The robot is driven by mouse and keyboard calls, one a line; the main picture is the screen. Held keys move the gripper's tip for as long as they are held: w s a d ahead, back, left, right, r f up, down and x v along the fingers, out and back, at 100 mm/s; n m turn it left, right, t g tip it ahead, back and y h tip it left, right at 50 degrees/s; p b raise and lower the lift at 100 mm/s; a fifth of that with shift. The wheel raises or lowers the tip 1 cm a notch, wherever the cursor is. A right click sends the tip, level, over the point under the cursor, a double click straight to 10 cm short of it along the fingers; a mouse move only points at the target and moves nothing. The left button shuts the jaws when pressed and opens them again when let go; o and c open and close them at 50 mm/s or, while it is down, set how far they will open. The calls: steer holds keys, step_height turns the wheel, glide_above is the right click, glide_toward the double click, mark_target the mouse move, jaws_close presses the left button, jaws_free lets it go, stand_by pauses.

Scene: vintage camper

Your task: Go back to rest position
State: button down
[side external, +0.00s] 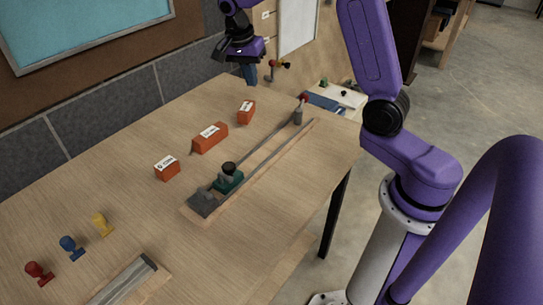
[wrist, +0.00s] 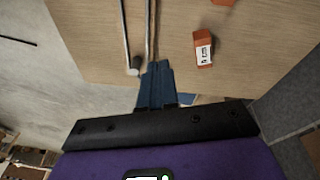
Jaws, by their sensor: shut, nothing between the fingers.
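My gripper (side external: 249,73) is at the far end of the wooden table in the side view, raised above the table's back edge. Its blue fingers point down and are together with nothing between them. In the wrist view the closed fingers (wrist: 156,82) show at the centre, over the table's edge. My purple arm comes from the right and passes out of the top of the side view.
Orange boxes (side external: 210,137) stand along the table (side external: 120,150). A rail fixture (side external: 262,157) carries a green slider (side external: 229,180). Red (side external: 38,272), blue (side external: 71,247) and yellow (side external: 102,224) stamp-like pieces stand front left. A wall borders the left.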

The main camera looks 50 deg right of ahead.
steer(key=s+a+r+n+t+y, duration=0.1)
steer(key=s+a+n, duration=1)
steer(key=s+n, duration=0.3)
steer(key=s+f+n+y, duration=0.1)
steer(key=s+n, duration=1.2)
steer(key=s, duration=0.5)
steer(key=shift+s+f+n+y, duration=0.2)
steer(key=shift+s+n+y, duration=0.1)
steer(key=shift+y, duration=0.1)
steer(key=shift+d, duration=0.1)
